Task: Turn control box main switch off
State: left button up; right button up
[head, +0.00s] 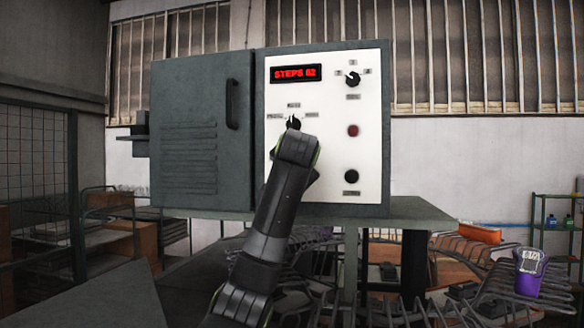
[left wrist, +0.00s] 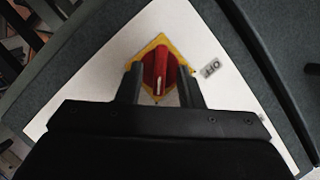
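The red main switch (left wrist: 161,70) sits on a yellow plate on a white panel in the left wrist view. A white mark shows on its near end, and an OFF label (left wrist: 210,68) is to its right. My left gripper (left wrist: 160,76) has one finger on each side of the red knob, close against it, and looks shut on it. In the head view my left arm reaches up to the white front panel (head: 330,150) of the control box (head: 205,130). My wrist hides the fingers and the red switch there. My right gripper is not in view.
The front panel also has a red STEPS 62 display (head: 296,74), a black mode knob (head: 293,123), an upper-right selector (head: 353,79), a red button (head: 353,131) and a black button (head: 351,176). The box stands on a grey table (head: 415,212). A purple bin (head: 531,275) is at lower right.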

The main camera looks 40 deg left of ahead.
pick_arm(q)
jog(key=shift+w, duration=0.15)
jog(key=shift+a, duration=0.1)
grip_shut()
jog(key=shift+f, duration=0.1)
jog(key=shift+s+a+n+t+h+b, duration=0.15)
jog(key=shift+n+t+h+b, duration=0.75)
jog(key=shift+n+b, duration=1.15)
jog(key=shift+s+a+n+t+h+b, duration=0.15)
jog(key=shift+n+t+h+b, duration=0.3)
jog(key=shift+n+h+b, duration=1.3)
jog(key=shift+a+n+t+h+b, duration=0.2)
jog(key=shift+n+t+h+b, duration=0.55)
jog(key=shift+n+b, duration=1.55)
